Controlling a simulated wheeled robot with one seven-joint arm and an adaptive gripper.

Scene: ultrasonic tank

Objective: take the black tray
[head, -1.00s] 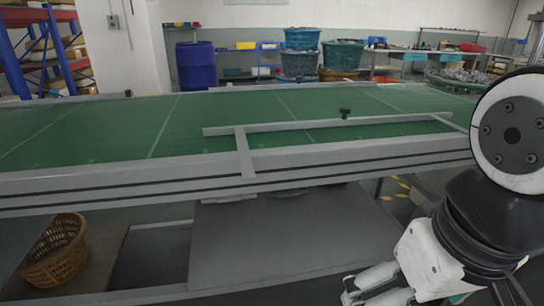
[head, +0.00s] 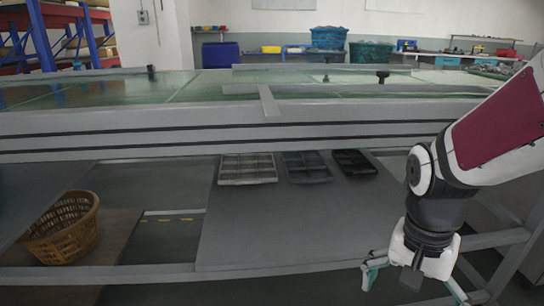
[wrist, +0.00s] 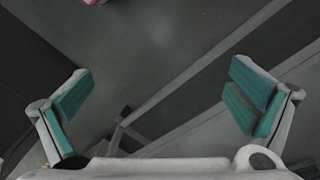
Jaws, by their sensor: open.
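The black tray (head: 354,162) lies on the lower shelf under the conveyor table, in the head view. It is the rightmost of three divided trays, with a dark grey tray (head: 307,167) and a light grey tray (head: 248,169) to its left. My gripper (head: 416,283) is at the lower right, in front of the shelf's front rail and apart from the trays. Its teal fingers are spread wide in the wrist view (wrist: 160,100), with nothing between them. No tray shows in the wrist view.
The lower shelf (head: 260,235) is bare in front of the trays. A grey front rail (head: 300,266) runs along it, and the conveyor's side beam (head: 200,130) hangs above. A wicker basket (head: 62,232) stands at the left.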

